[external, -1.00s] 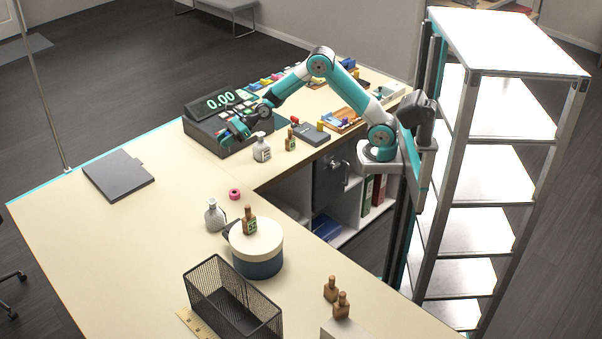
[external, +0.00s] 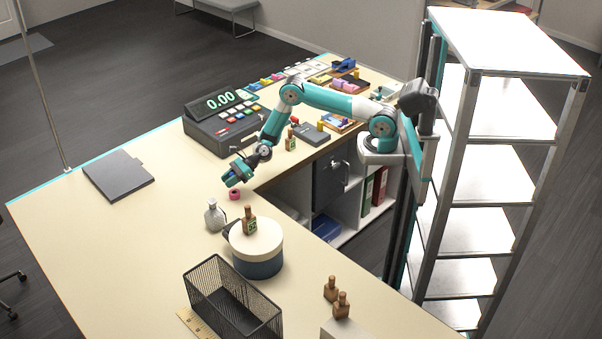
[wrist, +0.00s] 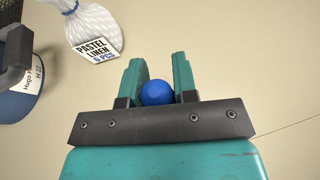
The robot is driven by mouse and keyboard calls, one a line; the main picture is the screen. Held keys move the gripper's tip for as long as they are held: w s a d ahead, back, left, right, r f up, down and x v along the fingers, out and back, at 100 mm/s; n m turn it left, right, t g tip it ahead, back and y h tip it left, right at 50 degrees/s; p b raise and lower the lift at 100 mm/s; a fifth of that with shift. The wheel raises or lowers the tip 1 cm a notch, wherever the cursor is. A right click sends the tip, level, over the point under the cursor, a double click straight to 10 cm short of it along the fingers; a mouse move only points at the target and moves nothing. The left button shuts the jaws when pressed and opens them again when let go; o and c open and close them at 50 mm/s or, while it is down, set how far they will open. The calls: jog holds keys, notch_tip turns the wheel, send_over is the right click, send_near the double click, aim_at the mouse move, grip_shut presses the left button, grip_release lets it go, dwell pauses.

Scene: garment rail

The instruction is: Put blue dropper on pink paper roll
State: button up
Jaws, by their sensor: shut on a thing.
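My gripper (external: 233,178) is low over the counter, just above and slightly left of the pink paper roll (external: 235,195). In the wrist view my gripper (wrist: 158,85) is shut on the blue dropper (wrist: 157,92), whose round blue top shows between the teal fingers. The rest of the dropper is hidden. The pink roll lies on the bare counter and does not show in the wrist view. I cannot tell whether the dropper touches the roll.
A whitish tagged bundle (external: 214,216) stands in front of the roll; its label shows in the wrist view (wrist: 94,48). A round box (external: 257,262) with a brown bottle (external: 249,220) on it is nearer. A cash register (external: 222,128) stands behind.

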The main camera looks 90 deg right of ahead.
jog(key=shift+f, duration=0.3)
jog(key=shift+f, duration=0.2)
jog(key=o, duration=0.9)
jog(key=shift+r, duration=0.1)
